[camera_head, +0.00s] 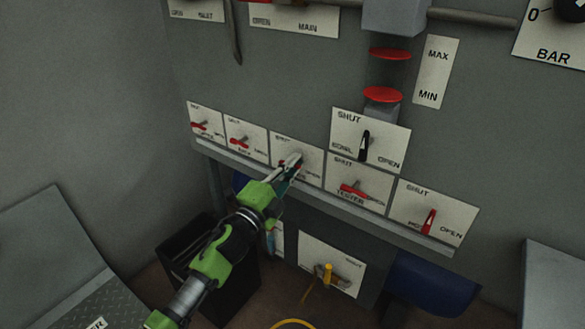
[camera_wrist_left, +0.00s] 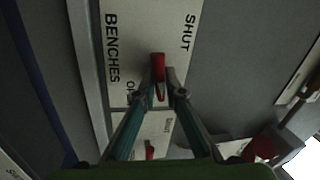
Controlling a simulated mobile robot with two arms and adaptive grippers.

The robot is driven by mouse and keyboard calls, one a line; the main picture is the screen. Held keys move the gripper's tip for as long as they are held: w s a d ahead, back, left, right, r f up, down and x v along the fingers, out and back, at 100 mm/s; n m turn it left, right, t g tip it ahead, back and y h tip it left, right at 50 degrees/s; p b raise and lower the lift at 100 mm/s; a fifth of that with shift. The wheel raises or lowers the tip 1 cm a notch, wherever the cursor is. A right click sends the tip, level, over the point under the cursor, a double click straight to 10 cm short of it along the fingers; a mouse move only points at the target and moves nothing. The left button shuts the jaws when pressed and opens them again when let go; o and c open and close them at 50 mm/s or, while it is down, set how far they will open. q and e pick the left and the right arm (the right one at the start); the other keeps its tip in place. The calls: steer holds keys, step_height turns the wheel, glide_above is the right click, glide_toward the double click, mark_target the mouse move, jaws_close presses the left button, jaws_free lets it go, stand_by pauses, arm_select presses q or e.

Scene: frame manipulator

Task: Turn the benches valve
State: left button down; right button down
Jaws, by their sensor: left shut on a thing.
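The benches valve is a small red lever (camera_wrist_left: 158,66) on a white plate marked SHUT and BENCHES (camera_wrist_left: 122,25) in the left wrist view. In the head view its plate (camera_head: 312,163) is the middle one of the lower row, and my gripper hides most of the lever. My left gripper (camera_head: 292,162) reaches up to this plate. In the left wrist view the two fingers (camera_wrist_left: 162,92) are closed around the lever, one on each side. My right gripper is not in view.
Other valve plates flank it, with red levers at the left (camera_head: 240,142), a TESTER lever (camera_head: 354,190) and another red lever (camera_head: 429,221) at the right. A black-lever plate (camera_head: 365,145) is above. A ledge (camera_head: 330,201) runs below. A yellow valve (camera_head: 326,274) is lower down.

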arm_select(q)
steer(key=shift+f+m, duration=0.25)
steer(key=shift+m, duration=0.15)
steer(key=shift+m+h+b, duration=0.3)
steer(key=shift+m+b, duration=0.05)
steer(key=shift+m, duration=0.55)
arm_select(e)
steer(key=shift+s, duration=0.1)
arm_select(q)
steer(key=c, duration=2.4)
jaws_free()
steer(key=shift+o, duration=0.2)
steer(key=v, duration=1.2)
steer(key=shift+r, duration=0.15)
